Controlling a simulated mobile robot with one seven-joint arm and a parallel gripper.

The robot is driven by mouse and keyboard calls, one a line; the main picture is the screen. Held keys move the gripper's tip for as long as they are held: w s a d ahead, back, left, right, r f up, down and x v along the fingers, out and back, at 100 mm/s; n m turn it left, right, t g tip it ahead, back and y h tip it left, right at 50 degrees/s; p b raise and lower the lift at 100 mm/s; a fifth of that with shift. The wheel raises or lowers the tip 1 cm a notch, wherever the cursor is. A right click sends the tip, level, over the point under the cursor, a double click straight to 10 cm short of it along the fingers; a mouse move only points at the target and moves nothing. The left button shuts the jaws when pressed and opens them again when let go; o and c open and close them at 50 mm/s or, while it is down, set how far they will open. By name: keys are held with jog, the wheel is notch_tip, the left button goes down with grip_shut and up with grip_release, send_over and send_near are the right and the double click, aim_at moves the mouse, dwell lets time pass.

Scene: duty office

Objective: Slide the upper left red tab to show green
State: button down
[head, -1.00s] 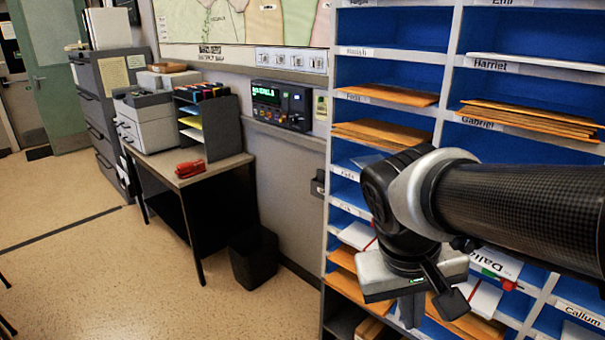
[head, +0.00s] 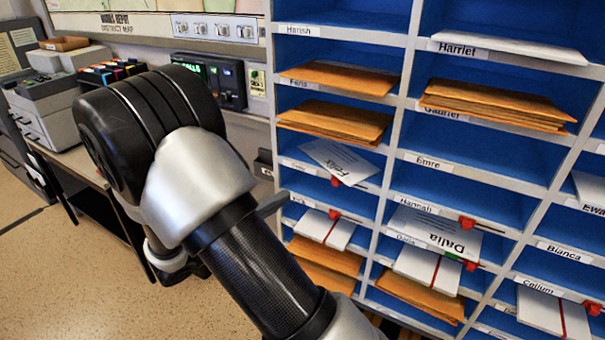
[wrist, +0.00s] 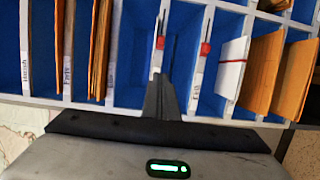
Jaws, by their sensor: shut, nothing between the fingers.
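The upper left red tab (head: 336,181) sits on a shelf edge in the left column of the blue pigeonholes, under the front of a white "Felix" envelope (head: 338,158). No green shows beside it. The wrist view, turned sideways, shows this tab (wrist: 160,43) on its divider edge. My gripper (wrist: 164,82) is shut and empty, its fingertips just short of this tab in the picture; I cannot tell if they touch the shelf.
Other red tabs lie to the right, one (head: 466,222) by Hannah and one (head: 471,265) with green beside it. Brown envelopes (head: 335,118) and white mail stick out of neighbouring slots. A desk with a printer (head: 45,105) stands at the left.

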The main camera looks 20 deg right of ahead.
aim_at(336, 182)
jog(key=shift+w+a+f+t, duration=0.1)
jog(key=shift+w+a+t, duration=0.3)
jog(key=shift+w, duration=0.05)
jog(key=p+x, duration=0.1)
jog(key=x, duration=0.8)
jog(key=shift+d, duration=0.2)
jog(key=shift+s+d, duration=1)
jog(key=shift+d, duration=0.2)
jog(key=shift+s+d, duration=0.35)
jog(key=shift+s, duration=0.05)
